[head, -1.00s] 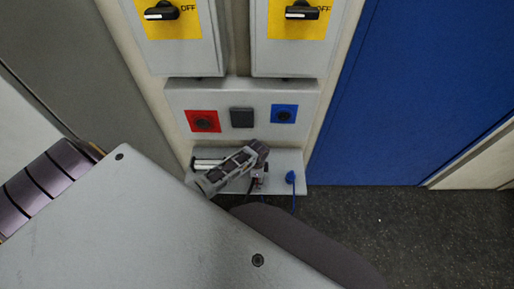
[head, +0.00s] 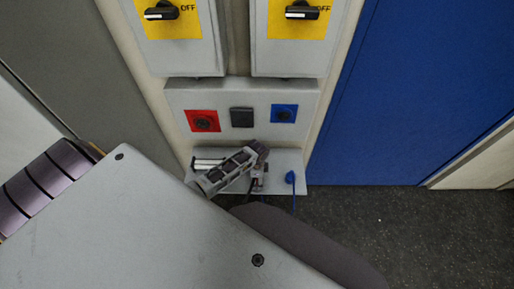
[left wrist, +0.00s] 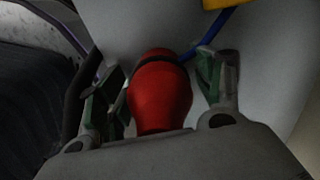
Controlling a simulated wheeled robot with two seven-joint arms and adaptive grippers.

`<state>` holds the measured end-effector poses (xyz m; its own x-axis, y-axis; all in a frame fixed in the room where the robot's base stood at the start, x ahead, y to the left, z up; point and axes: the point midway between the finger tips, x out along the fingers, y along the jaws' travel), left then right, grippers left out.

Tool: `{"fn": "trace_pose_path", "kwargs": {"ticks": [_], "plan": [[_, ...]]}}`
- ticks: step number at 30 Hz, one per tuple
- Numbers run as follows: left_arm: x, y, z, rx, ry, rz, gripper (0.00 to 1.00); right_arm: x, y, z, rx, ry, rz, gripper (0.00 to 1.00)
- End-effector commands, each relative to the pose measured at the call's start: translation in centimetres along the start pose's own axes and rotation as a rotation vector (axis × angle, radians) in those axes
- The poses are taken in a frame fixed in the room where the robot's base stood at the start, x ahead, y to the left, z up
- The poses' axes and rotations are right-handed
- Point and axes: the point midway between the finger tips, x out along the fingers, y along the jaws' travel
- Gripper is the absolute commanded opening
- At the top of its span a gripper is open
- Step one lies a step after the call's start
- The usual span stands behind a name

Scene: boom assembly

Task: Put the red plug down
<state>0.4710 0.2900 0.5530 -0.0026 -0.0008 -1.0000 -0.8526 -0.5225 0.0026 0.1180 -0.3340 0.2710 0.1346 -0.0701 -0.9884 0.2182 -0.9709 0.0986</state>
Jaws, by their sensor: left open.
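The red plug (left wrist: 158,100) shows in the left wrist view, a rounded red body with a dark band near its far end. It lies between the spread fingers of my left gripper (left wrist: 160,80), with gaps on both sides. In the head view my left gripper (head: 258,178) is over the small grey shelf (head: 280,162) below the socket panel. The red plug cannot be made out there, hidden by or too small beside the gripper. My right gripper is not in view.
A blue plug (head: 291,177) with a hanging blue cable is at the shelf's right side. Above is a panel with a red socket (head: 203,121) and a blue socket (head: 284,114). Two switch boxes with black knobs (head: 161,11) marked OFF are higher up.

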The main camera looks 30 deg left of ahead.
Motion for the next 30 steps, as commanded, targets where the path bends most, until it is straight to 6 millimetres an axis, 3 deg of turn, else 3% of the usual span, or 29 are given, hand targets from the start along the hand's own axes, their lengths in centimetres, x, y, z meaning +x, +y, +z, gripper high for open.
{"fn": "trace_pose_path", "kwargs": {"ticks": [11,18,30], "plan": [[-2.4,-0.1,0.0,0.001,0.0,-0.002,0.68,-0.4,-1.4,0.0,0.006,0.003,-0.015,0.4],[-5.6,-0.1,0.0,0.0,0.001,-0.001,0.68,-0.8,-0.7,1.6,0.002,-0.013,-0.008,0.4],[-10.9,-0.1,0.0,0.0,0.0,-0.001,0.68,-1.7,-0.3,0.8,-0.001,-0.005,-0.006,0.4]]}}
